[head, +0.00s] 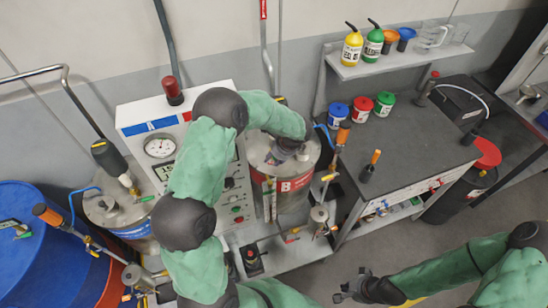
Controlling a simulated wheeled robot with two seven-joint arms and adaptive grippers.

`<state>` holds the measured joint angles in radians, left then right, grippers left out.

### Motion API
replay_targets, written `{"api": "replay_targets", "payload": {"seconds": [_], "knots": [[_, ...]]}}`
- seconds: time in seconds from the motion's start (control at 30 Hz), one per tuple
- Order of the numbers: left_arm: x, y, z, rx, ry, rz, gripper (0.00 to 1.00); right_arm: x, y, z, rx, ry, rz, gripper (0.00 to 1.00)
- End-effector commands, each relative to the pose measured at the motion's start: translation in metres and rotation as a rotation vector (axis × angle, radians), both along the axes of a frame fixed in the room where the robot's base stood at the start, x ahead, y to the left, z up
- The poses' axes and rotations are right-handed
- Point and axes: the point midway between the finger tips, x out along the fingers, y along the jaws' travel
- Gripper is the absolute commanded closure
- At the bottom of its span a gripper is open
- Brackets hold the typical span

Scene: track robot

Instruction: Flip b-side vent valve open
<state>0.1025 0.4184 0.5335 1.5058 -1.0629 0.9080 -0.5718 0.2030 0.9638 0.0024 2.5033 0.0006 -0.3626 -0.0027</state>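The B-side tank (293,190) is a metal cylinder with a red band and a white letter B, standing right of the white gauge panel. My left arm reaches over the panel, and my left gripper (283,151) points down at the tank's lid (262,146). The gripper and forearm cover part of the lid. I cannot make out the vent valve there, nor whether the fingers are open or touch anything. My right gripper (343,291) is low in the view over the floor, apart from everything, empty, with its fingers seemingly apart.
The panel (145,108) carries a gauge and a red-topped fitting (172,90). Another tank (118,212) and a blue drum (35,240) stand left. A dark workbench (415,140) with colored cans stands right, below a bottle shelf (395,62). An orange-handled valve (341,138) stands beside tank B.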

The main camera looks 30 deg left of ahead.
Motion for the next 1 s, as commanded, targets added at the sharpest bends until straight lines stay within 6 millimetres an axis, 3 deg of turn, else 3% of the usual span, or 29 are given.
{"api": "replay_targets", "payload": {"seconds": [0.27, 0.4, 0.67, 1.0], "knots": [[0.0001, 0.0004, -0.0008, 0.000, 0.000, 0.001, 0.66, 0.0000, 0.0001, 0.0001, 0.000, 0.000, 0.000, 1.00], [0.0001, 0.0003, -0.0008, 0.000, 0.000, 0.001, 1.00, 0.0000, 0.0001, 0.0001, 0.000, 0.000, 0.000, 1.00], [0.0015, -0.0005, -0.0012, 0.018, 0.019, 0.000, 1.00, 0.0000, 0.0001, -0.0012, 0.000, 0.000, 0.000, 1.00], [0.0077, -0.0053, -0.0006, 0.153, 0.176, 0.000, 1.00, 0.0000, 0.0001, -0.0092, 0.000, 0.000, 0.000, 1.00]]}}
